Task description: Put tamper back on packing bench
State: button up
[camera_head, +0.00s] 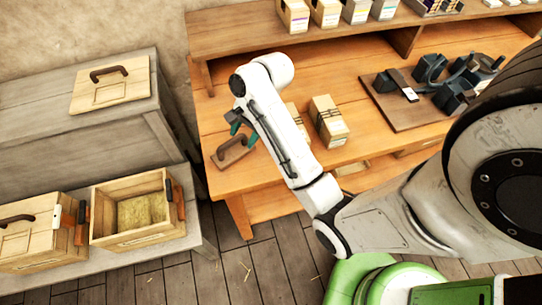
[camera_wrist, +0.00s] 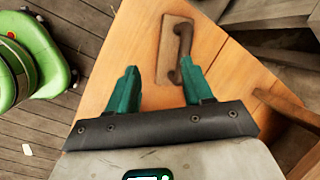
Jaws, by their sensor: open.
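The tamper (camera_head: 229,156), a flat wooden plate with a dark brown bar handle, lies on the packing bench (camera_head: 222,112) near its front left corner. In the wrist view the tamper (camera_wrist: 170,62) lies flat on the orange bench top (camera_wrist: 135,48), its handle upward. My gripper (camera_head: 243,133) is open and empty, beside and over the tamper in the head view. In the wrist view my gripper (camera_wrist: 159,74) has its teal fingers apart. The right fingertip overlaps the near end of the handle; I cannot tell if they touch.
A wrapped block (camera_head: 328,120) stands on the bench, with another partly behind my arm. A dark press-like device on a board (camera_head: 402,118) is further right. An open crate of straw-like material (camera_head: 140,212) and a lidded crate (camera_head: 35,232) stand at lower left.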

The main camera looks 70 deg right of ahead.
jog(key=s+a+f+n+g+h, duration=0.1)
jog(key=s+a+f+n, duration=0.1)
jog(key=s+a+n, duration=0.4)
jog(key=s+a+f+n+g+h, duration=0.1)
jog(key=s+a+f+n+h, duration=0.1)
jog(key=s+a+n, duration=0.3)
jog(key=s+n, duration=0.4)
jog(key=n, duration=0.4)
jog(key=shift+a+f, duration=0.3)
jog(key=shift+a, duration=0.05)
jog(key=shift+s, duration=0.1)
